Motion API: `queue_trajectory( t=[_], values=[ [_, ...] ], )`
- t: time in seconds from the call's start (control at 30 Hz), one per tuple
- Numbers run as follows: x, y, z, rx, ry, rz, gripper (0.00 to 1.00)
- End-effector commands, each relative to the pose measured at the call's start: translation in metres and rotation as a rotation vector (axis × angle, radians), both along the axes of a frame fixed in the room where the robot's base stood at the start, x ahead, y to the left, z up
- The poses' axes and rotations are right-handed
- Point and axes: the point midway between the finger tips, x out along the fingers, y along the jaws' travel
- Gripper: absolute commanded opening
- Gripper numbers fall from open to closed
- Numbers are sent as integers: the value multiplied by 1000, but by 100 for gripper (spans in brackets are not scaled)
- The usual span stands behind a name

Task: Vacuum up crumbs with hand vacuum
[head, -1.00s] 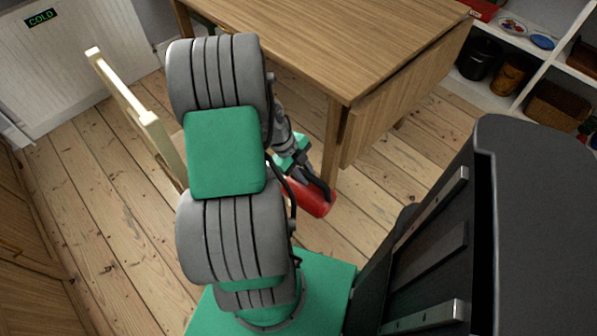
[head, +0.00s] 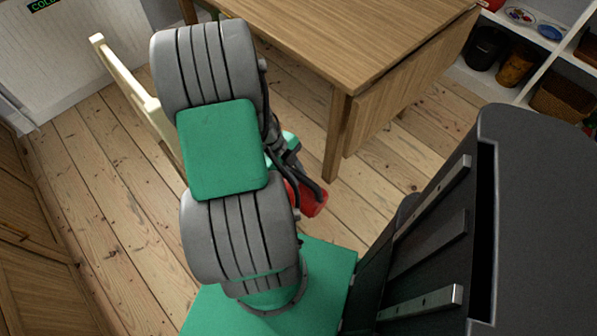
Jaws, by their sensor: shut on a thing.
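A red object, likely the hand vacuum (head: 314,203), shows near the floor just right of my arm. My gripper (head: 318,191) is shut on it, with dark fingers across its top. My arm hides the left part of the red object and much of the gripper. I cannot make out any crumbs on the visible floorboards (head: 110,230).
A wooden table (head: 370,40) stands ahead, its near leg (head: 335,140) close to the red object. A pale wooden chair (head: 125,80) stands left of my arm. A white shelf (head: 545,45) with pots and a basket is at the back right. Wooden cabinets (head: 30,260) line the left.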

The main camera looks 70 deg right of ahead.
Motion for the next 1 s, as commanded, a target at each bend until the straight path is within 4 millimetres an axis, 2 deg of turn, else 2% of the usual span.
queue_trajectory(
  t=[1.0],
  values=[
    [73,-27,-1,-4,-3,1,0]
  ],
)
